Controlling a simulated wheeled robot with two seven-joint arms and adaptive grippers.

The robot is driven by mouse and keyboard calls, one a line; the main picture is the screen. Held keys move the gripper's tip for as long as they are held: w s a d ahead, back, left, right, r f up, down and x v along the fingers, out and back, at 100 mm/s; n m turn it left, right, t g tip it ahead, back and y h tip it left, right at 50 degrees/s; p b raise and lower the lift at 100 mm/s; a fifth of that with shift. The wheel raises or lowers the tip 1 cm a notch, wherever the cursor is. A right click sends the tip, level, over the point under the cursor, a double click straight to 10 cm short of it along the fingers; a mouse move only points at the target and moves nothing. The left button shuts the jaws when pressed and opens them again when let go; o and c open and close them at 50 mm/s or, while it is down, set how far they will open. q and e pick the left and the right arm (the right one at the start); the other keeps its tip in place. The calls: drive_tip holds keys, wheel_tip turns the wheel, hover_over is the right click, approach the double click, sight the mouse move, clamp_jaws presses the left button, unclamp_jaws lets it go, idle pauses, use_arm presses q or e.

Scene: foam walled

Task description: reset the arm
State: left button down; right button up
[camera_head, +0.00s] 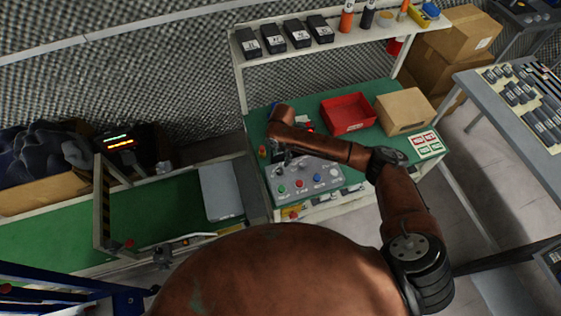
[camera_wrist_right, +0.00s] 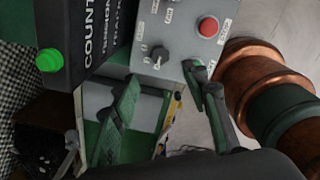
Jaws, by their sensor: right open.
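My right arm comes in from the right in the head view and reaches over the green-topped workbench (camera_head: 362,182). My right gripper (camera_head: 284,158) is small and dark there, close to a grey control box (camera_head: 305,178) with coloured buttons. In the right wrist view, the two fingers of my right gripper (camera_wrist_right: 163,76) are spread apart with nothing between them. A grey box with a red button (camera_wrist_right: 207,27) and a black toggle lies just beyond the fingertips. I cannot tell whether they touch it. My left gripper is not in view.
A black counter box (camera_wrist_right: 85,40) with a green button is close at left in the wrist view. On the bench are a red bin (camera_head: 348,126) and a cardboard box (camera_head: 405,111). A shelf (camera_head: 285,56) is above. A conveyor (camera_head: 155,207) lies left.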

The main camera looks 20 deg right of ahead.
drive_tip(key=shift+r, duration=0.35)
idle(0.3)
